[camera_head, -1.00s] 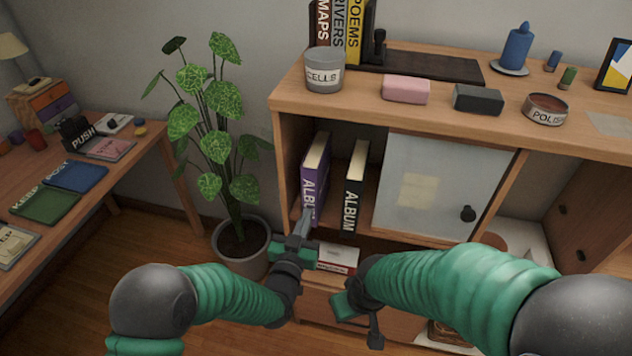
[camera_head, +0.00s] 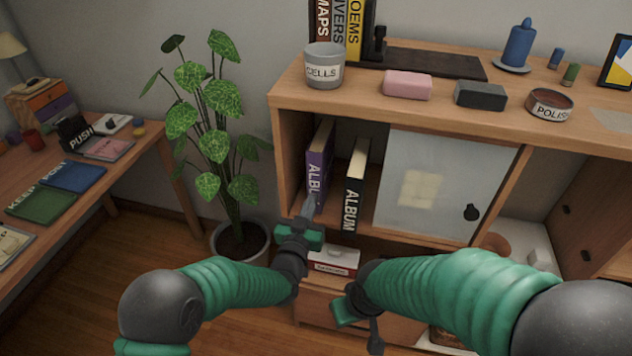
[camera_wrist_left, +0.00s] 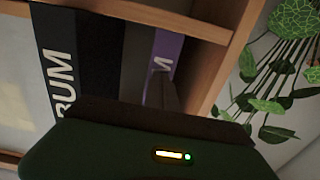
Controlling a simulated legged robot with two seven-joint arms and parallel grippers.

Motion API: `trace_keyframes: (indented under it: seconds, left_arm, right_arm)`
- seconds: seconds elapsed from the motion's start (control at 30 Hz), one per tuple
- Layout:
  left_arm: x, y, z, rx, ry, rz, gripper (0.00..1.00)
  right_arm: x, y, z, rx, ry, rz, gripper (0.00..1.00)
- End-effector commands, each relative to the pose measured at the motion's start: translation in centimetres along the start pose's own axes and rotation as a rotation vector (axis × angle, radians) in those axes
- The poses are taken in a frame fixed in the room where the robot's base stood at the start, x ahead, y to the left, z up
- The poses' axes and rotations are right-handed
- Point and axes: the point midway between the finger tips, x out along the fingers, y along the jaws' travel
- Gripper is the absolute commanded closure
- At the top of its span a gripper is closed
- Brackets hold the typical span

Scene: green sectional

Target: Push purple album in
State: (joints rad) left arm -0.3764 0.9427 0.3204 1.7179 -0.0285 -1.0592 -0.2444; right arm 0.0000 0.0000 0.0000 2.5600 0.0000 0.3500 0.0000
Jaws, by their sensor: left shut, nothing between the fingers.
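The purple album (camera_head: 317,165) stands upright in the open left compartment of the wooden cabinet (camera_head: 292,150), beside the black album (camera_head: 355,185). My left gripper (camera_head: 309,206) is shut and empty, with its tip at the lower part of the purple spine, hiding the end of its lettering. In the left wrist view the purple album (camera_wrist_left: 167,50) shows behind the gripper tip (camera_wrist_left: 165,92); whether they touch is hard to tell. The black album (camera_wrist_left: 60,60) is at the left there. My right gripper (camera_head: 358,318) is low, in front of the cabinet; its fingers do not show clearly.
A frosted sliding door (camera_head: 435,185) covers the compartment to the right. A white box (camera_head: 335,262) sits on the shelf below. A potted plant (camera_head: 235,240) stands left of the cabinet.

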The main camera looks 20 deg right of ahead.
Motion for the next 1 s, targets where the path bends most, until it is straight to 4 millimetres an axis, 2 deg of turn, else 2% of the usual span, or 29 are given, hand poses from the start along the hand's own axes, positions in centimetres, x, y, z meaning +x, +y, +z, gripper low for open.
trace_keyframes:
  seconds: [0.57,0.87,1.0]
  left_arm:
    - [2.8,0.0,0.1,0.000,-0.001,-0.001,1.00]
    - [2.9,0.0,0.1,0.000,-0.001,0.000,1.00]
    - [2.1,0.0,-0.1,0.000,-0.001,0.000,1.00]
  right_arm:
    - [1.3,0.0,0.3,0.000,0.000,0.000,0.64]
    - [1.3,0.0,0.3,0.000,0.000,0.000,0.64]
    - [1.0,0.0,0.2,0.000,0.000,0.000,0.64]
